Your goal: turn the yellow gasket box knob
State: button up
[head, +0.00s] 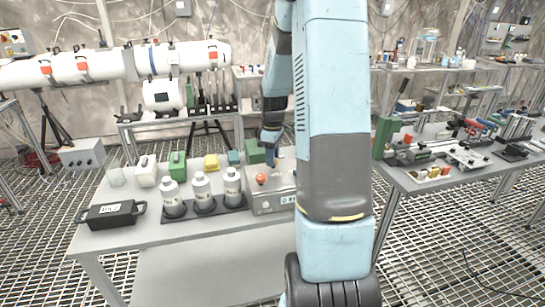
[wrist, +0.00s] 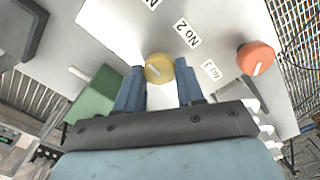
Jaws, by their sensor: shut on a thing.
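The yellow knob (wrist: 157,66) is round with a pale pointer line. In the wrist view it sits on a light grey panel by a "No 2" label (wrist: 186,33). My gripper (wrist: 160,74) has its two blue fingers on either side of the knob and is shut on it. In the head view my gripper (head: 271,140) is above the grey metal box (head: 272,202), and the yellow knob is hidden. An orange knob (wrist: 257,59) by a "No 3" label is to the right in the wrist view; it also shows in the head view (head: 261,178).
Several white-grey bottles (head: 203,192) stand in a dark rack left of the box. A black case (head: 111,214) lies at the table's left. Green and yellow containers stand behind. A green block (wrist: 97,96) is close left of my fingers.

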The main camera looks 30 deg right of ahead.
jog(key=shift+w+d+r, duration=0.1)
jog(key=o, duration=1)
jog(key=shift+o, duration=0.2)
notch_tip(320, 180, up, 14)
jog(key=shift+f, duration=0.2)
